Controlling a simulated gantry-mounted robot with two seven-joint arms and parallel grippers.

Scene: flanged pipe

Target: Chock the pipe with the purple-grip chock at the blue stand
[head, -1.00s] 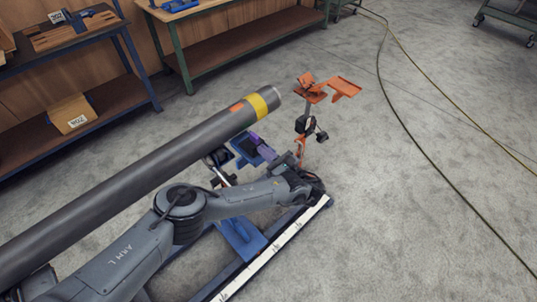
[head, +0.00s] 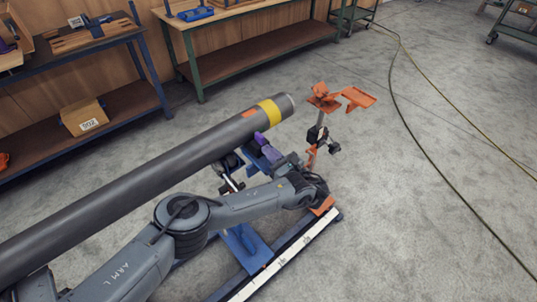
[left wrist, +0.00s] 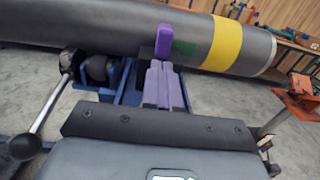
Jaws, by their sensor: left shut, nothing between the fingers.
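The grey pipe (head: 150,182) has a yellow band near its far end and lies across the left of the head view; it also shows in the left wrist view (left wrist: 110,25). Blue parts of the stand (left wrist: 122,88) show below it, and a blue base (head: 243,243) on the floor. The chock's purple grip (left wrist: 163,38) stands upright against the near side of the pipe; it also shows in the head view (head: 261,141). My left gripper (left wrist: 164,66) is shut and empty, its purple fingers pointing at the grip. Whether they touch it I cannot tell. The chock's body is mostly hidden.
An orange stand (head: 322,100) is just beyond the pipe's end. A lever with a dark knob (left wrist: 25,147) is left of the gripper. A white-marked rail (head: 285,260) runs beneath my left arm. Benches line the wall; cables cross open floor at right.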

